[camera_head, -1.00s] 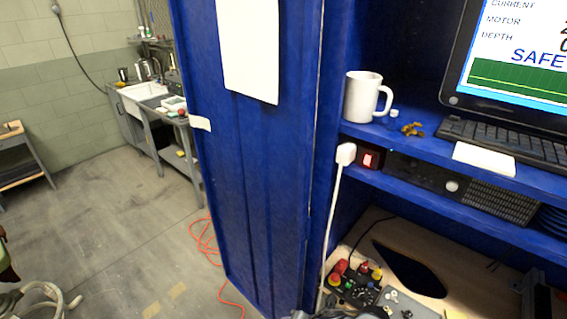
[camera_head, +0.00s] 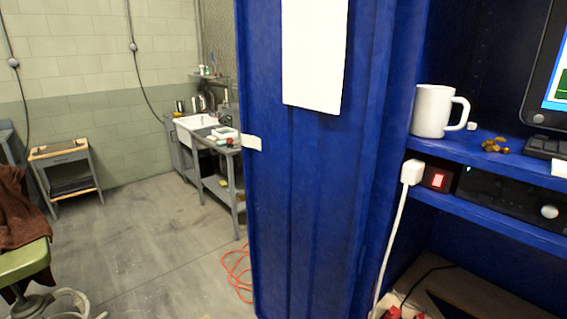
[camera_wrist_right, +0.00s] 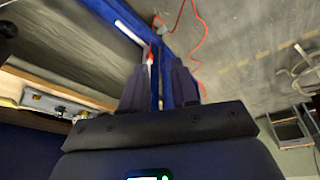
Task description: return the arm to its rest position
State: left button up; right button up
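My right gripper (camera_wrist_right: 159,70) shows in the right wrist view, with its two dark fingers apart and nothing between them. Behind the fingers are the blue cabinet's edge and the floor, at a distance I cannot judge. Neither arm shows in the head view, and my left gripper is in no view.
A blue cabinet (camera_head: 295,190) fills the middle of the head view. Its shelf holds a white mug (camera_head: 433,111). A white power cable (camera_head: 391,250) hangs at its edge. An orange cable (camera_head: 238,275) lies on the floor. A green chair (camera_head: 24,262) stands at left; open floor lies between.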

notch_tip(320, 180, up, 38)
jog(key=p, duration=3.8)
jog(key=shift+s+d, duration=0.15)
jog(key=shift+s, duration=0.15)
